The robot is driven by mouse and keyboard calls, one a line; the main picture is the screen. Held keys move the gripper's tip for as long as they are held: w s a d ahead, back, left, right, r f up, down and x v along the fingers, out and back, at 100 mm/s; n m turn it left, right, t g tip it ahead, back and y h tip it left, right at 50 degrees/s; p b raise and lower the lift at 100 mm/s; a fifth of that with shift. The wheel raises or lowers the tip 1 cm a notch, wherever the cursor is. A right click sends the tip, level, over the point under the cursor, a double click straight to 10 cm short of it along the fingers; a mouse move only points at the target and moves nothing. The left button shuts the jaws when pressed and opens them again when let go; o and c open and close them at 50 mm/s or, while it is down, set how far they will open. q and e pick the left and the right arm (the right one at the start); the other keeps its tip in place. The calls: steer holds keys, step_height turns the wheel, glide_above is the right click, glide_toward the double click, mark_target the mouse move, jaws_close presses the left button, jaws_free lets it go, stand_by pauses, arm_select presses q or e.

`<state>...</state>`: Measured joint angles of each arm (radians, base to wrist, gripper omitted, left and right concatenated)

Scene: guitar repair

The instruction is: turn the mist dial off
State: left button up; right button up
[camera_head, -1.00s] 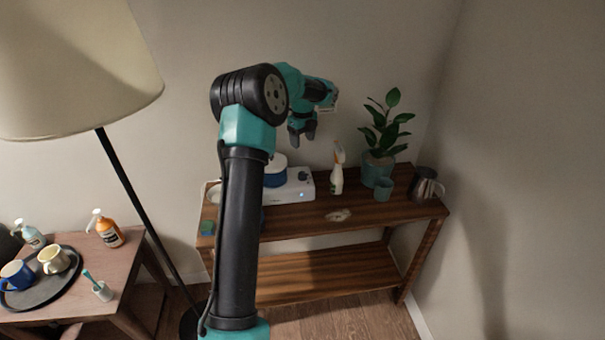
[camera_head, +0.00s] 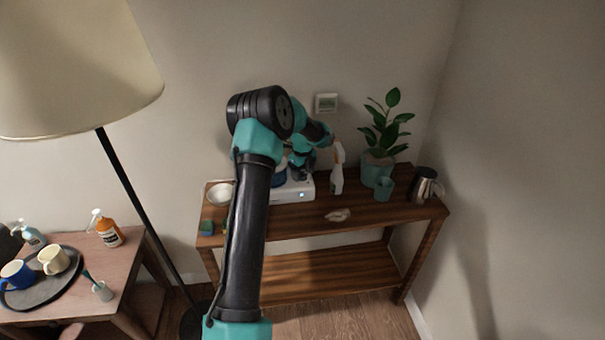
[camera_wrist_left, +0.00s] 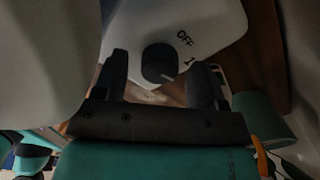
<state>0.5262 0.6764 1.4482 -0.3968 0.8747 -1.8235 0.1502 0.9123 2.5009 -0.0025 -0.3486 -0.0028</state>
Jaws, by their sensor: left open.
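The mist dial (camera_wrist_left: 157,62) is a dark round knob on a white panel (camera_wrist_left: 215,22) marked OFF and 1. In the left wrist view it sits between the two fingers of my left gripper (camera_wrist_left: 160,68), which is open with a gap on each side of the knob. Which mark the dial points at is hard to tell. In the head view my left gripper (camera_head: 300,172) is down at the white device (camera_head: 294,193) with a lit light on its front, and covers the dial. My right gripper is not in view.
A spray bottle (camera_head: 337,172) stands just right of the device on the wooden shelf (camera_head: 290,222). Further right are a potted plant (camera_head: 380,140), a green cup (camera_head: 383,189) and a metal pitcher (camera_head: 424,184).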

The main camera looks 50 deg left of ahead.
mark_target(302, 174)
arm_select(q)
steer(key=shift+f, duration=0.1)
steer(key=shift+c, duration=0.3)
steer(key=c, duration=0.9)
steer(key=shift+o, duration=0.2)
steer(key=shift+n, duration=1.6)
steer(key=o, duration=0.9)
step_height(302, 174, up, 17)
steer(key=shift+r, duration=0.2)
